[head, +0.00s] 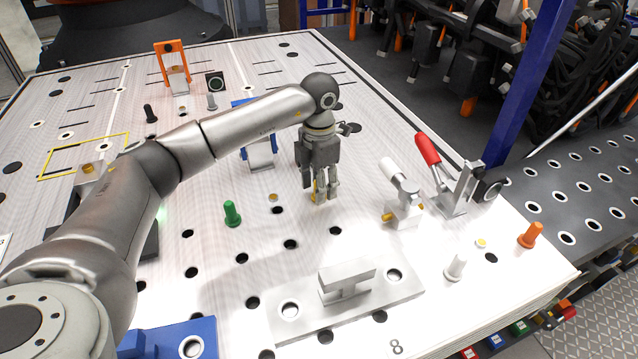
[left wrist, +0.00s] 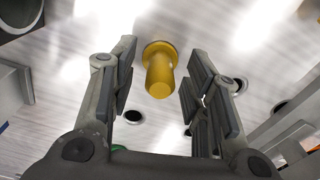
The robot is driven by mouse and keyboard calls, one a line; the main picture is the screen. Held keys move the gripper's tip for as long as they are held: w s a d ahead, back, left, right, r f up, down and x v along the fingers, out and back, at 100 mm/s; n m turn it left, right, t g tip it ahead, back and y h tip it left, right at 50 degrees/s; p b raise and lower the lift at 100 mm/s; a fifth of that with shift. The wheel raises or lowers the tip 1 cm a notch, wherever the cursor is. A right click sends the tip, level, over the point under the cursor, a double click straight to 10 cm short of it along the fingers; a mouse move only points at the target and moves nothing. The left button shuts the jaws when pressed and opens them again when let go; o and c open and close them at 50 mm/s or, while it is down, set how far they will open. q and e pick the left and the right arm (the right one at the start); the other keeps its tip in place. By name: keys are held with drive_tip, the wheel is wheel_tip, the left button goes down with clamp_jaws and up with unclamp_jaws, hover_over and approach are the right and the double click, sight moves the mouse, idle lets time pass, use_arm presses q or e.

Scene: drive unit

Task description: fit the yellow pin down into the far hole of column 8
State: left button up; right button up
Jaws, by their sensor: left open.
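The yellow pin (left wrist: 160,72) stands between the spread fingers of my left gripper (left wrist: 161,58) in the left wrist view, with a gap on each side. In the head view my left gripper (head: 323,196) points down over the white table top, and only slivers of the yellow pin (head: 315,188) show by its fingers. The pin's foot is hidden there. The label 8 (head: 396,347) is at the near edge. Dark holes run away from it, one near (head: 380,317) and one farther off (head: 335,230); the grippers and plate hide part of this column. My right gripper is not in view.
A green pin (head: 232,214) stands left of my gripper. A grey plate with a raised bar (head: 345,282) lies in front. A white-handled block (head: 402,197) and a red-handled clamp (head: 440,180) stand to the right. White (head: 456,266) and orange (head: 530,235) pins stand near the right edge.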

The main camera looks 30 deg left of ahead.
use_arm(q)
wheel_tip(320, 180, up, 12)
idle(0.4)
